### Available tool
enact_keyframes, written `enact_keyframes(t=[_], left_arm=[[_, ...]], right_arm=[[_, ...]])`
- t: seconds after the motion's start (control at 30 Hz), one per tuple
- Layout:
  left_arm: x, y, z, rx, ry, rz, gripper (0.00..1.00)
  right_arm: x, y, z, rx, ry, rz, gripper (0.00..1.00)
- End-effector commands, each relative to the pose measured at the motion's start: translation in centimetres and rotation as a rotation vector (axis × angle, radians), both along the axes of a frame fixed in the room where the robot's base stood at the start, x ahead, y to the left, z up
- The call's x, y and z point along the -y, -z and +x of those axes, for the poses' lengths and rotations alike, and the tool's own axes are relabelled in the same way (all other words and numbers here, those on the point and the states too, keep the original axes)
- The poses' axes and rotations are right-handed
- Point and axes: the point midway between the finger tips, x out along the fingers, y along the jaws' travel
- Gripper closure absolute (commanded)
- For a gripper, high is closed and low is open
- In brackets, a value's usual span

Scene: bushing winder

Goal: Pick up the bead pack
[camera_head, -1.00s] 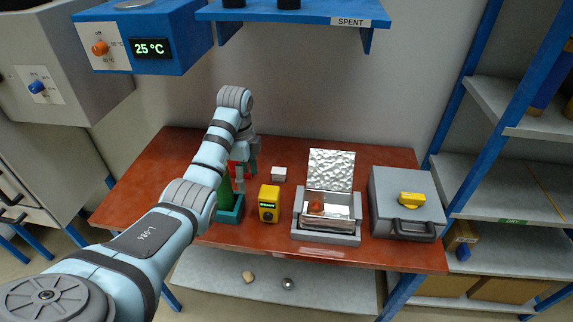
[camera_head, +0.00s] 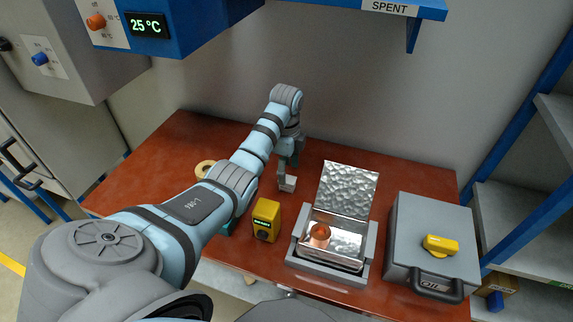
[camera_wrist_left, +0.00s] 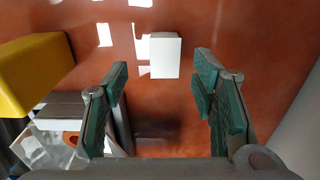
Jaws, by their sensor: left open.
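A small plain white block (camera_head: 287,184), which I take to be the bead pack, sits on the red-brown table behind the yellow device. In the left wrist view the white block (camera_wrist_left: 165,55) lies ahead, in line with the gap between the fingers. My left gripper (camera_head: 289,168) is open, close to the block and partly in front of it. In the left wrist view its teal-padded fingers (camera_wrist_left: 163,85) stand wide apart with nothing between them. I cannot tell whether a finger touches the block. My right gripper is not in view.
A yellow device (camera_head: 266,220) stands at the front. Right of it, a grey holder (camera_head: 364,268) bears an open foil-lined box with a copper ring (camera_head: 320,233). A tan ring (camera_head: 205,168) lies left of my arm. The table's back is clear.

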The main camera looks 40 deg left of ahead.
Motion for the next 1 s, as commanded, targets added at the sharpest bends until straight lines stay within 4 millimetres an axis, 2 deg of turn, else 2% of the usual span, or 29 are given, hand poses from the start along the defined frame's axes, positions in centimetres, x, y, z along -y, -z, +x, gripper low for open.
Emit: enact_keyframes(t=[0.17,0.33,0.57,0.67,0.9,1.0], left_arm=[[-0.1,2.4,-0.1,-0.006,-0.001,-0.001,0.47],[-0.1,5.7,-0.3,-0.005,-0.001,-0.002,0.47],[-0.2,6.1,-0.3,-0.002,-0.001,0.000,0.47],[-0.2,6.1,-0.3,-0.002,-0.001,0.000,0.60],[-0.2,6.1,-0.3,-0.002,-0.001,0.000,0.99],[-0.1,6.1,-0.3,-0.002,-0.001,-0.001,0.99]], right_arm=[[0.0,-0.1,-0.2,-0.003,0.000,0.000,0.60],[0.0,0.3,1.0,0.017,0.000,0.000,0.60],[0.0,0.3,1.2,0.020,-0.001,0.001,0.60],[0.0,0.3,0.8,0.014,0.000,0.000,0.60],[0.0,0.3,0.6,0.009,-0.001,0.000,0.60],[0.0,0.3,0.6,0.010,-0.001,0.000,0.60]])
